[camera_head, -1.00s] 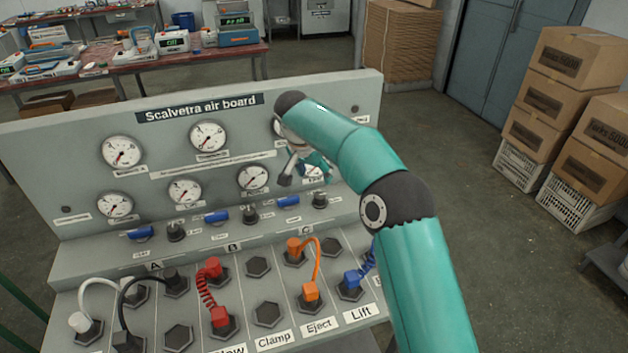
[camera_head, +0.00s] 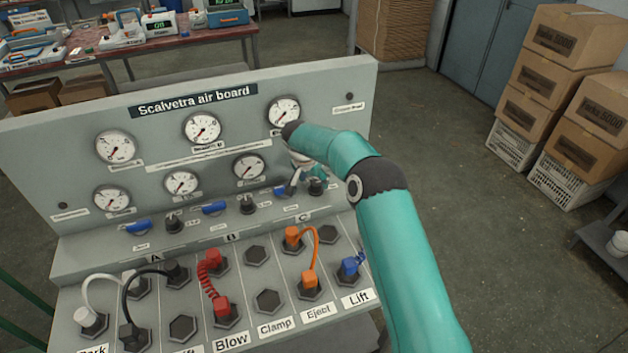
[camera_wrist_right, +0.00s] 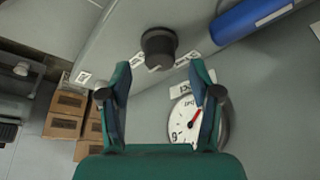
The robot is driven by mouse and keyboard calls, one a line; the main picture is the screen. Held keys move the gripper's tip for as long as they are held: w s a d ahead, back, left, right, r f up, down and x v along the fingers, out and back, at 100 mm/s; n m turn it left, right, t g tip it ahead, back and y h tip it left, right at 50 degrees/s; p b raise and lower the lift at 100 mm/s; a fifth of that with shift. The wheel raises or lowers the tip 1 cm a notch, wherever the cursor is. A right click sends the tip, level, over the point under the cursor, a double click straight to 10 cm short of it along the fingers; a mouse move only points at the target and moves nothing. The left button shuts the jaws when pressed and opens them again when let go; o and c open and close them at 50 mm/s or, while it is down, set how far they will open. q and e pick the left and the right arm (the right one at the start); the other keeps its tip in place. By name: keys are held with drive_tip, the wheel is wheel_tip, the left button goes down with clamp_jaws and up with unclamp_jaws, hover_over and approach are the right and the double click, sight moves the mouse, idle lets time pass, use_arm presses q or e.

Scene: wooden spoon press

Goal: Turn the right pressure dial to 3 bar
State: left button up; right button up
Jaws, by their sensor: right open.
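The right pressure dial is a dark round knob (camera_head: 316,187) on the ledge of the air board (camera_head: 225,240), at the right end of its row. It also shows in the wrist view as a black knob (camera_wrist_right: 158,42) just beyond my fingertips, centred between them. My right gripper (camera_wrist_right: 160,75) is open and empty, and does not appear to touch the knob. In the head view my right gripper (camera_head: 303,180) is partly hidden by my arm. A gauge (camera_wrist_right: 188,125) with a red needle is partly covered by a finger; its reading is unclear. My left gripper is not in view.
A blue valve handle (camera_head: 287,190) sits just left of the knob and shows in the wrist view (camera_wrist_right: 250,15). An orange hose (camera_head: 316,250) and a blue hose (camera_head: 352,264) are plugged in below. Boxes (camera_head: 575,45) stand at the far right.

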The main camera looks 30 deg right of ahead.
sight(315, 184)
drive_tip(key=shift+p+x, duration=0.35)
drive_tip(key=shift+x, duration=1.35)
